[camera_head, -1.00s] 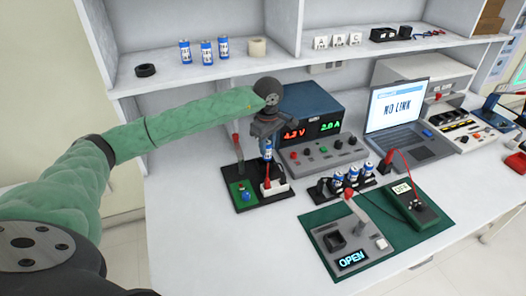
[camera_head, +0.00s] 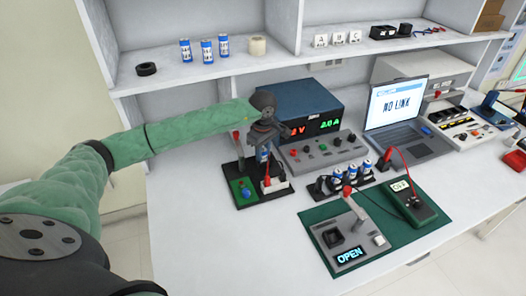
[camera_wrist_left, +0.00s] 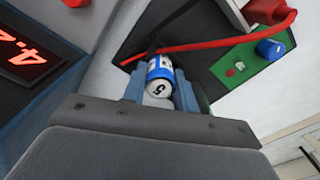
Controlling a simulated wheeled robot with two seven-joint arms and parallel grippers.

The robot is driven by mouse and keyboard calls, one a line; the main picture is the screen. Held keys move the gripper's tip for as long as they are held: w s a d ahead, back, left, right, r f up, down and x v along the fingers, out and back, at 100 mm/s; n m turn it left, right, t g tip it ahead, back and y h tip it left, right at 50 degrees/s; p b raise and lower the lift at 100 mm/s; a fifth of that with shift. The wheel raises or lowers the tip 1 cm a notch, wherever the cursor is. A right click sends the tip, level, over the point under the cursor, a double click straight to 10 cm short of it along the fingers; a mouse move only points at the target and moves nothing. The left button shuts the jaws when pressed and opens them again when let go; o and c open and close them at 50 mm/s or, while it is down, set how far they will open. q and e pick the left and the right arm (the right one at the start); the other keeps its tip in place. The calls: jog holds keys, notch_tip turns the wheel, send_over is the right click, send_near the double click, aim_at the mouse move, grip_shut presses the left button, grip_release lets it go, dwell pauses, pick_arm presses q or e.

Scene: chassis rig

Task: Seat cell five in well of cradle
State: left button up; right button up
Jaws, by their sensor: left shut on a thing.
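Cell five, a blue-and-white cylinder marked 5, shows end-on in the left wrist view (camera_wrist_left: 160,80). My left gripper (camera_head: 264,147) is shut on it, with a blue-grey finger on each side. In the head view cell five (camera_head: 263,154) stands roughly upright under the gripper, above a black base with a white block. I take this black base (camera_head: 250,200) to be the cradle. The well is hidden by the cell and gripper, so I cannot tell whether the cell is in it. My right gripper is out of view.
A red lead (camera_wrist_left: 220,45) crosses beside the cell. A power supply (camera_head: 320,130) stands close behind my gripper. A rack with several cells (camera_head: 345,181) and a green mat (camera_head: 318,213) with a fixture reading OPEN lie to the right. The front left of the table is clear.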

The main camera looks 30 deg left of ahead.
pick_arm(q)
jog(key=o, duration=1)
jog(key=shift+o, duration=0.2)
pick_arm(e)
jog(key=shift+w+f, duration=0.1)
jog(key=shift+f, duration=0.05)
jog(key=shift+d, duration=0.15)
pick_arm(q)
jog(key=shift+r, duration=0.4)
notch_tip(320, 180, up, 10)
jog(key=b, duration=0.2)
jog(key=shift+b, duration=0.35)
jog(key=shift+r, duration=0.7)
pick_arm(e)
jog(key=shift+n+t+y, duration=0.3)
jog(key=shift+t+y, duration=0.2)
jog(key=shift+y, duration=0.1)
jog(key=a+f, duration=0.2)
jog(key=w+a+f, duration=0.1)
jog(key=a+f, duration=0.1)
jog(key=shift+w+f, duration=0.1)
